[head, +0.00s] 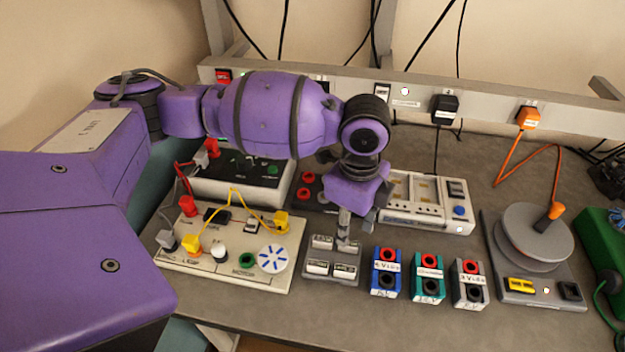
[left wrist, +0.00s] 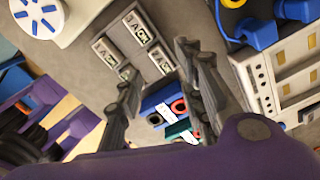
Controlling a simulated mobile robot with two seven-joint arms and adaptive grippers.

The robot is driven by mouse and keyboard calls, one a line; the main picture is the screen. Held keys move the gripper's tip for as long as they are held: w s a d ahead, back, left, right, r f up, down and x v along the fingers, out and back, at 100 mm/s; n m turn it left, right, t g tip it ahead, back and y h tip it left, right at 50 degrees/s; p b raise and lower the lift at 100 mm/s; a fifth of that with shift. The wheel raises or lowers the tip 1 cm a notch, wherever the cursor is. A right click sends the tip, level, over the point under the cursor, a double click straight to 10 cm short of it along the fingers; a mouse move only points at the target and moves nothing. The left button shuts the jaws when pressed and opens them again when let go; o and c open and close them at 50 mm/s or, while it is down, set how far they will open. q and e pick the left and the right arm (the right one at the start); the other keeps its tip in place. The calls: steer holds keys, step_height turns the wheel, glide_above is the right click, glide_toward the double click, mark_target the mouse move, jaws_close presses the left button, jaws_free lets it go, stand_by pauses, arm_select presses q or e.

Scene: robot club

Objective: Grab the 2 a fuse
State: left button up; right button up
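A small grey fuse tray (head: 334,283) stands on the bench and holds several fuses with white labels. A front fuse (head: 318,267) and a back fuse (head: 322,242) show in the head view. The tray also shows in the left wrist view (left wrist: 119,39), with labelled fuses such as one at its near left (left wrist: 106,51). The labels are too small to tell which is the 2 A fuse. My left gripper (head: 354,228) is above the tray's back right side, pointing down. In the left wrist view its fingers (left wrist: 156,58) are apart with nothing held. My right gripper is out of view.
Blue (head: 386,279), teal (head: 428,283) and grey (head: 469,287) blocks stand right of the tray. A cream circuit board (head: 200,272) lies left of it. A white device (head: 432,213) stands behind. A turntable device (head: 530,240) is farther right.

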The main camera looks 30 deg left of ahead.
mark_target(349, 241)
arm_select(q)
step_height(349, 241, down, 6)
steer(key=shift+d+r, duration=0.1)
steer(key=shift+r, duration=0.05)
steer(key=shift+w+r, duration=0.1)
jaws_close()
